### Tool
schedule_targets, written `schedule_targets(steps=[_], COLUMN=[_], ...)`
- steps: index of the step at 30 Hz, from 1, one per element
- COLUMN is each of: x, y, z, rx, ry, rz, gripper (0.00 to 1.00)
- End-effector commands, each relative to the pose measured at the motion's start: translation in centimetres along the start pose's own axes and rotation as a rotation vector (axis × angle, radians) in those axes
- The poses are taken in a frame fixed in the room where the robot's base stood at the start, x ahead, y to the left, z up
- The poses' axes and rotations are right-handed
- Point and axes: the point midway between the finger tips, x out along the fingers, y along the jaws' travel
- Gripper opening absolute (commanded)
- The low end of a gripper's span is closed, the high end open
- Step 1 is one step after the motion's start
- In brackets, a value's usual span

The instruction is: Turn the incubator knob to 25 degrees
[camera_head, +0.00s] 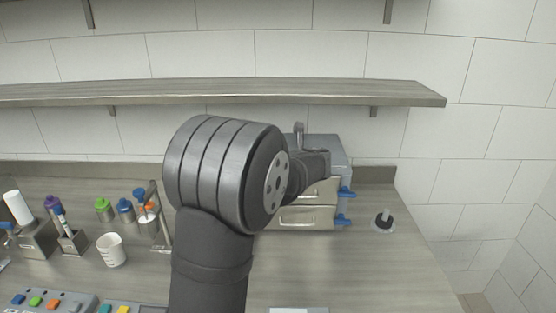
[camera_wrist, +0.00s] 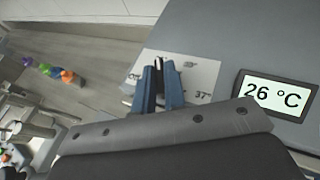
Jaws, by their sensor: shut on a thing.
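In the wrist view the grey incubator panel (camera_wrist: 215,40) fills the upper right. Its display (camera_wrist: 275,95) reads 26 °C. A pale dial plate (camera_wrist: 203,75) with printed marks, one of them 37°, lies on the panel. My gripper (camera_wrist: 168,68), with blue fingers, is over this plate and is shut on the knob. The knob is mostly hidden between the fingers, so I cannot read its pointer. In the head view my arm hides the fingers and the knob.
A drawer unit with blue clips (camera_head: 309,217) stands behind my arm at the counter's back. A shelf (camera_head: 220,92) runs above. A white cup (camera_head: 111,250) and several capped bottles stand left. The counter's right front (camera_head: 385,270) is clear.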

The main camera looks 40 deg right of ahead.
Motion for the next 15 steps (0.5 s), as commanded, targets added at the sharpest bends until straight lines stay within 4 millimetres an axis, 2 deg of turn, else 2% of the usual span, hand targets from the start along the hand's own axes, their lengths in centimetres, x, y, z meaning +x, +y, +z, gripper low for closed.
schedule_targets(steps=[10, 11, 12, 13, 15], x=[-0.03, -0.04, -0.04, -0.04, -0.03], y=[-0.03, -0.03, -0.03, -0.03, -0.02], z=[0.03, 0.03, 0.03, 0.02, 0.02], rx=[-0.007, -0.007, -0.007, -0.007, -0.007], ry=[0.0, 0.0, 0.0, 0.0, 0.0], rz=[0.016, 0.016, 0.015, 0.015, 0.015], gripper=[0.0, 0.17, 0.25, 0.3, 0.33])
